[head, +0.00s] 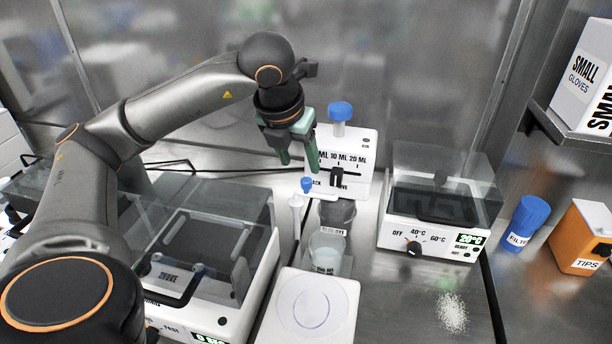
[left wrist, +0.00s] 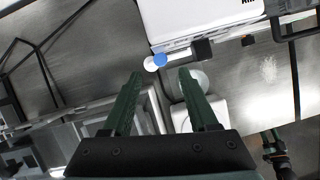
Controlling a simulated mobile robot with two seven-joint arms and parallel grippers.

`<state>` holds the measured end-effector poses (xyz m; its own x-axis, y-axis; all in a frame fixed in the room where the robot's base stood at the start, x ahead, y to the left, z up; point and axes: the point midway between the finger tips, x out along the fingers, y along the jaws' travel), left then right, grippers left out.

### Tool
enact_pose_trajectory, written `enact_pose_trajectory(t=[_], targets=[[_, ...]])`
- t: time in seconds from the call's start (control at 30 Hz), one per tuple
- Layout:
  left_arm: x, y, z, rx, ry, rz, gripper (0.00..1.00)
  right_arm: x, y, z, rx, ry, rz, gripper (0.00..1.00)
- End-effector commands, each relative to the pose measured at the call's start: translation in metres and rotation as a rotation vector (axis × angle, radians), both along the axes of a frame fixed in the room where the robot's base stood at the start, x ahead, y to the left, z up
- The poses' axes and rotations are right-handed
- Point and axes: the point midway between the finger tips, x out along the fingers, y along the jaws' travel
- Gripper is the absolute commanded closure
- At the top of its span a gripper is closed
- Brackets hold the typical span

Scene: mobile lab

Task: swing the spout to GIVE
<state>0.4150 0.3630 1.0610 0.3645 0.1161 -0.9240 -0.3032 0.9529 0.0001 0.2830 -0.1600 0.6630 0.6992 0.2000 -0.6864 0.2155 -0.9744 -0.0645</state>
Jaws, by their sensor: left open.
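The dispenser (head: 358,150) is a white box with a 10 ML and 20 ML scale, a dark slider (head: 338,178) and a blue top knob (head: 340,111). Its spout (head: 297,202) has a blue cap (head: 306,184) and sits at the box's lower left. A label ending in "ACK" is partly readable beside it; GIVE is not readable. My left gripper (head: 299,162) is open and empty above the spout, before the box's left side. In the left wrist view the blue cap (left wrist: 160,59) lies just beyond and between the fingertips. My right gripper (left wrist: 271,138) shows small at lower right, its jaws unclear.
Two beakers, a dark one (head: 337,213) and a clear one (head: 326,251), stand below the dispenser, near a white balance (head: 344,300). A lidded shaker (head: 222,225) is left, a heater (head: 422,237) right. White powder (head: 452,313) lies on the bench.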

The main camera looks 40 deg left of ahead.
Motion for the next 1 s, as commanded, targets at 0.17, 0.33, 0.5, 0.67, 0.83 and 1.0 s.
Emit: enact_pose_trajectory(t=[0.17, 0.33, 0.5, 0.67, 0.83, 1.0], targets=[[0.012, 0.004, -0.033, -0.001, 0.004, 0.001, 0.41, 0.003, 0.004, 0.002, 0.005, -0.008, 0.006, 0.43], [0.02, 0.007, -0.052, 0.0, 0.002, 0.0, 0.41, 0.009, 0.005, 0.008, 0.008, -0.023, 0.007, 0.43], [0.023, 0.007, -0.058, -0.001, 0.001, 0.0, 0.41, 0.011, 0.005, 0.008, 0.007, -0.027, 0.007, 0.43], [0.023, 0.007, -0.059, -0.001, 0.0, 0.0, 0.41, 0.012, 0.004, 0.008, 0.006, -0.027, 0.006, 0.43], [0.023, 0.007, -0.059, -0.001, 0.0, 0.0, 0.51, 0.011, 0.003, 0.008, 0.004, -0.026, 0.005, 0.43], [0.023, 0.007, -0.058, -0.001, 0.0, 0.0, 0.7, 0.011, 0.002, 0.007, 0.002, -0.024, 0.004, 0.43]])
